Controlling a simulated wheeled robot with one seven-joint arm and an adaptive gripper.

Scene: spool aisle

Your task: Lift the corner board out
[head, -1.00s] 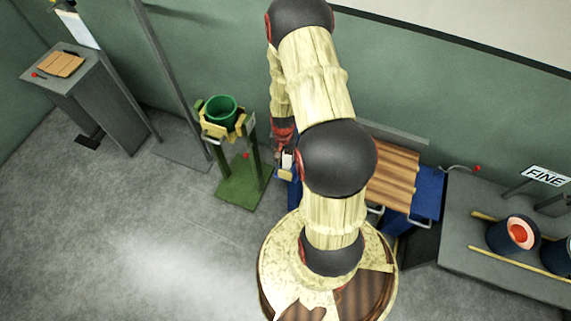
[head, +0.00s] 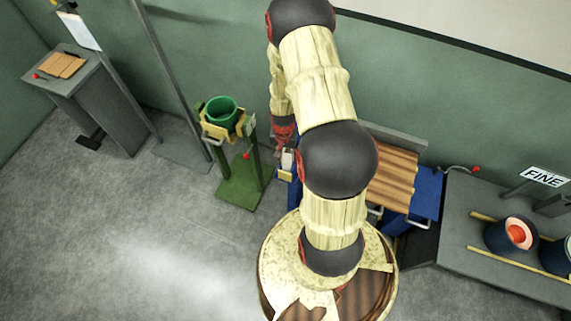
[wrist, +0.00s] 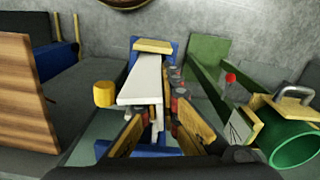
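The corner board (wrist: 140,84) is a pale, L-shaped strip in the wrist view, standing in a blue holder (wrist: 166,48) with a yellow block at its far end. Its pale end also shows in the head view (head: 288,160), right below my gripper (head: 283,146). In the wrist view my gripper (wrist: 163,112) is open, with one finger on each side of the board's upright flange. A gap seems to show beside the flange; whether either finger touches it I cannot tell. The lower part of the board is hidden.
A green stand with a green bucket (head: 222,112) is close to the left of my gripper. A brown ribbed panel (head: 392,175) on a blue frame is to the right. A bench with spools (head: 512,235) is farther right. Grey floor (head: 120,230) is clear at left.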

